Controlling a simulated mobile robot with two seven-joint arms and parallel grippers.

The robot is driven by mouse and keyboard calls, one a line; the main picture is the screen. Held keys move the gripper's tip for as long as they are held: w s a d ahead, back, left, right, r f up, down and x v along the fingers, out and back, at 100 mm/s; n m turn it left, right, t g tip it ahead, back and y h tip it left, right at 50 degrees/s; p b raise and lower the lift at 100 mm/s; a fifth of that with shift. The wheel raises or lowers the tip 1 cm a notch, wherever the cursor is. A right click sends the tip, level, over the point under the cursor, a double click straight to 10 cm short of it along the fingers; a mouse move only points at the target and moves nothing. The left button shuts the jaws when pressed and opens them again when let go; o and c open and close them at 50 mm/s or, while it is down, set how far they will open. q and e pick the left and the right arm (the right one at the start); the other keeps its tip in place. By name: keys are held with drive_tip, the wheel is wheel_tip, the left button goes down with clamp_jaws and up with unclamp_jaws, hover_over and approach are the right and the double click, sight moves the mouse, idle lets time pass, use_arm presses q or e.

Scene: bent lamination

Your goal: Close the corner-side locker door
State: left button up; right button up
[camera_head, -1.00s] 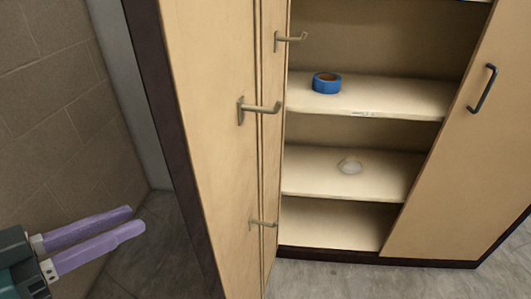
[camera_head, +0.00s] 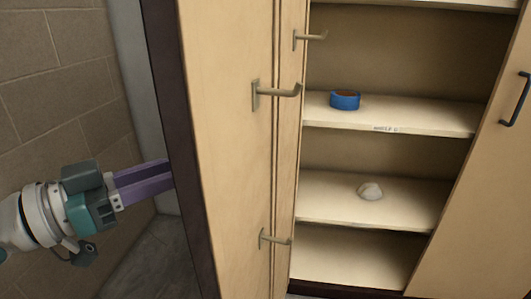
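The open locker door (camera_head: 225,130) is a tan panel with a dark edge, standing out toward me left of the shelves. Several metal hooks are on its inner side, among them a middle hook (camera_head: 275,91) and a lower hook (camera_head: 272,239). My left gripper (camera_head: 168,176) has purple fingers and is on the wall side of the door. Its fingertips meet the door's dark edge in the picture; I cannot tell whether they touch it or pass behind. A narrow gap shows between the fingers, with nothing seen in it. My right gripper is not in view.
The locker's shelves (camera_head: 400,113) hold a blue tape roll (camera_head: 345,99) and a small white object (camera_head: 370,191). Another tan door (camera_head: 490,190) with a dark handle (camera_head: 517,99) is at the right. A block wall (camera_head: 60,100) stands close at the left, with grey floor between.

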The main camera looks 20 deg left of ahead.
use_arm(q)
drive_tip(key=shift+w+d, duration=0.15)
drive_tip(key=shift+w, duration=0.1)
clamp_jaws()
idle(1.4)
